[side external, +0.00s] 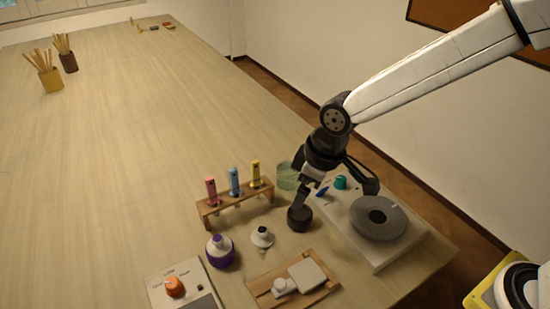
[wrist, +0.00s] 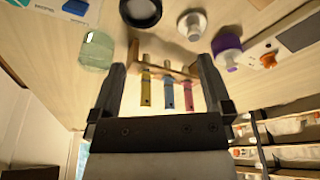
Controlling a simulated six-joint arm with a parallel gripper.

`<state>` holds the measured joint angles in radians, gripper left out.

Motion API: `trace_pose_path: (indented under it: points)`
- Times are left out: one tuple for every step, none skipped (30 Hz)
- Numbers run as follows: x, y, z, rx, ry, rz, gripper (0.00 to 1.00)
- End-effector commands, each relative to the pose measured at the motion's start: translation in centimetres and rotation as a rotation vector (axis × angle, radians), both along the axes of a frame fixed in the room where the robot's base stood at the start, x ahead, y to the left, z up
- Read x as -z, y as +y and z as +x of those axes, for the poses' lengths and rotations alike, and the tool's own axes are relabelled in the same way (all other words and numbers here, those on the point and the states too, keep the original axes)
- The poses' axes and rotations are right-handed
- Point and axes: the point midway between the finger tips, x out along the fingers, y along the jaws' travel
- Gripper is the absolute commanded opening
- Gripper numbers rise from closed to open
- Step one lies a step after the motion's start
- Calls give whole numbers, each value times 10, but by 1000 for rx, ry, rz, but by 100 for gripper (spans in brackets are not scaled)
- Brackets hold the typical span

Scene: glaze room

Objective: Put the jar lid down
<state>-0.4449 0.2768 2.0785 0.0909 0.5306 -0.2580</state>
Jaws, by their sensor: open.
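A dark round piece (side external: 299,218), which looks like the jar lid, sits on the table left of the white wheel unit. In the wrist view it shows at the top edge as a black ring with a grey middle (wrist: 141,11). My gripper (side external: 336,200) is open, its fingers spread wide. In the side view one finger overlaps the dark piece; I cannot tell if they touch. In the wrist view the space between the fingertips (wrist: 160,68) holds nothing, and the dark piece lies beyond them. A pale green glass jar (side external: 286,177) stands behind, also in the wrist view (wrist: 97,50).
A wooden rack (side external: 234,203) holds pink, blue and yellow tubes. The white unit (side external: 372,252) carries a grey wheel (side external: 378,217). A purple-and-white bottle (side external: 220,250), small white knobbed piece (side external: 262,238), wooden tray (side external: 263,288) and orange-knobbed box (side external: 160,291) stand in front.

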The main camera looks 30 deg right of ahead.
Motion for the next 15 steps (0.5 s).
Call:
trace_pose_path:
  points:
    - [1, -21, -3, 56, 3, -1, 100]
    - [3, -33, -6, 90, 6, -4, 100]
    - [5, -50, -10, 139, 7, -4, 100]
    - [6, -63, -14, 175, 9, -6, 100]
    - [8, -75, -18, 213, 10, -7, 100]
    - [10, -92, -25, 264, 12, -8, 100]
    - [12, -104, -31, 302, 15, -8, 100]
    - [14, -115, -37, 339, 16, -8, 100]
    - [16, -129, -45, 386, 18, -10, 100]
    - [18, -139, -51, 419, 19, -10, 100]
    - [20, -147, -57, 452, 21, -9, 100]
    - [22, -157, -65, 491, 22, -9, 100]
    - [23, -164, -70, 518, 24, -9, 100]
    - [25, -169, -76, 541, 25, -8, 100]
    - [26, -176, -82, 568, 26, -9, 100]
